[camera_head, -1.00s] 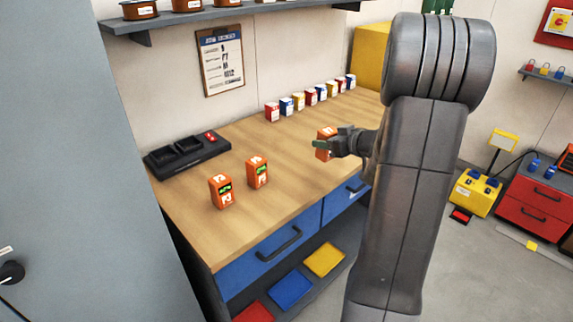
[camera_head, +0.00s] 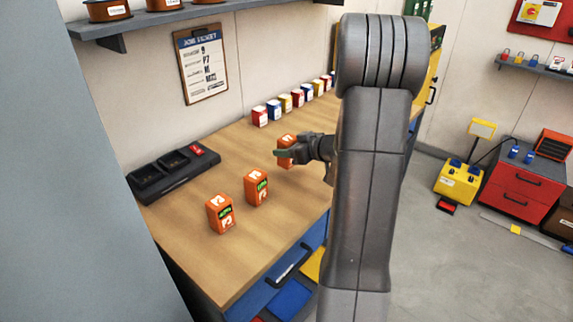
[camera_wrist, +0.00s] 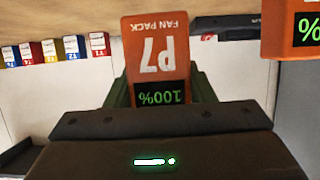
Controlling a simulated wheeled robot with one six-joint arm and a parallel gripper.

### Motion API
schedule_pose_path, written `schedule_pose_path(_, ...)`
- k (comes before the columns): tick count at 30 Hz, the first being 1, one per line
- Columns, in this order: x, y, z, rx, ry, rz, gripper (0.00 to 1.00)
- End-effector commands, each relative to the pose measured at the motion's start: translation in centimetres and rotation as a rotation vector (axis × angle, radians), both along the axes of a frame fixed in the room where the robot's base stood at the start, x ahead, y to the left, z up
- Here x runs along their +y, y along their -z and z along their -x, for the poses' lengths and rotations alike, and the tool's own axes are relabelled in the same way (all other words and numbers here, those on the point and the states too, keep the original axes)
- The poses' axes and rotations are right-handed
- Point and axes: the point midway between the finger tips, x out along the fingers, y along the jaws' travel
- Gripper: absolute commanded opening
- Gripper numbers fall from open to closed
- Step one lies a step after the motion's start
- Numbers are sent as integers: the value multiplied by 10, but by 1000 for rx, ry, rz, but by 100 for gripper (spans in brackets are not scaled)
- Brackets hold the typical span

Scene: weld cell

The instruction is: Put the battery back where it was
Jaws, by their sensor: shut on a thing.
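My gripper (camera_head: 283,153) is shut on an orange battery (camera_head: 288,143), held over the bench top. The wrist view shows this battery (camera_wrist: 158,50) between the fingers, marked P7, FAN PACK and 100%, its text upside down in that picture. I cannot tell whether its base touches the bench. Two similar orange batteries with green displays stand on the bench, one nearer the front (camera_head: 219,214) and one in the middle (camera_head: 256,188). Part of another battery (camera_wrist: 291,30) shows at the wrist view's upper right. A black charger (camera_head: 150,192) lies at the back left, two bays looking empty.
A red piece (camera_head: 196,150) sits at the charger's right end. A row of small coloured boxes (camera_head: 275,109) stands along the wall behind my gripper. A clipboard (camera_head: 202,63) hangs under a shelf (camera_head: 130,30) of spools. Bare wood lies between charger and batteries.

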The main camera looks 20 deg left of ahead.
Motion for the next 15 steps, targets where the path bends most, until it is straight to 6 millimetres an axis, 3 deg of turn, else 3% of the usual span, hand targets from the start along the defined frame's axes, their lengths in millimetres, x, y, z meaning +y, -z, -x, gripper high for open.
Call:
schedule_pose_path(9, 0, 39, 0, 1, -1, 0, 11)
schedule_pose_path(15, 0, 45, 0, -3, 0, -2, 11)
